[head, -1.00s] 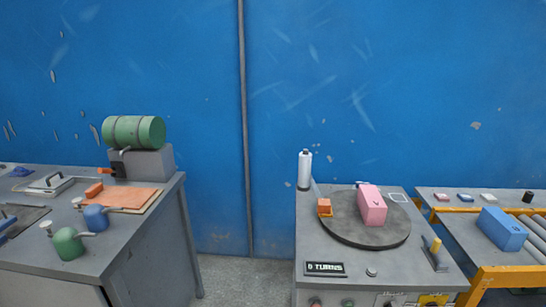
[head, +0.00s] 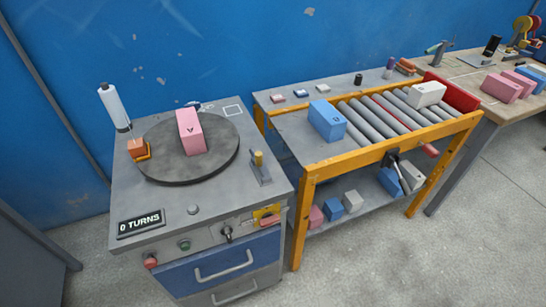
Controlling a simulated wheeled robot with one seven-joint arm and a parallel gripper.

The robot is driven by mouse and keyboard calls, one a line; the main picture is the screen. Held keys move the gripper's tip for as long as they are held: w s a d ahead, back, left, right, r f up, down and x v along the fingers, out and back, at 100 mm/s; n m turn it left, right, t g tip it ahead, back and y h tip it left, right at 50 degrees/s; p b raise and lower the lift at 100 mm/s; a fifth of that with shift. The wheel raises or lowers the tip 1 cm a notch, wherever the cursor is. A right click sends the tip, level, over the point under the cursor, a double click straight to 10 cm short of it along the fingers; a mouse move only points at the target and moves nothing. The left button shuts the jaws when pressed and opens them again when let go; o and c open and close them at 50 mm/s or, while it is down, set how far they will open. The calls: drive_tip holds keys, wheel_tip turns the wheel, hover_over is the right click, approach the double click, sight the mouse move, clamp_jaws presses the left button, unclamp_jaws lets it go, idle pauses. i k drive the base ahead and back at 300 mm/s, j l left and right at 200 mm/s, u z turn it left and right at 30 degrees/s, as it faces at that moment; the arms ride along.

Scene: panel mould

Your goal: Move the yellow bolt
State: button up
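A small yellow upright peg (head: 258,158), which looks like the yellow bolt, stands in a grey metal bracket (head: 262,177) at the right edge of the grey cabinet top (head: 208,203). It is right of the dark round turntable (head: 222,158) and apart from it. How it is held in the bracket is too small to tell. My gripper is not in view.
A pink block (head: 190,131) stands on the turntable. A white bottle (head: 114,105) and an orange block (head: 136,147) are left of it. A "0 TURNS" sign (head: 145,222) is in front. A yellow-framed roller table (head: 307,210) stands right; floor (head: 370,265) is clear in front.

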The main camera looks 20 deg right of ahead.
sight(258, 155)
drive_tip(key=i+l, duration=0.25)
drive_tip(key=l, duration=0.15)
drive_tip(key=i+l, duration=0.25)
drive_tip(key=l, duration=0.15)
drive_tip(key=i+l, duration=0.25)
drive_tip(key=l, duration=0.15)
drive_tip(key=u, duration=0.05)
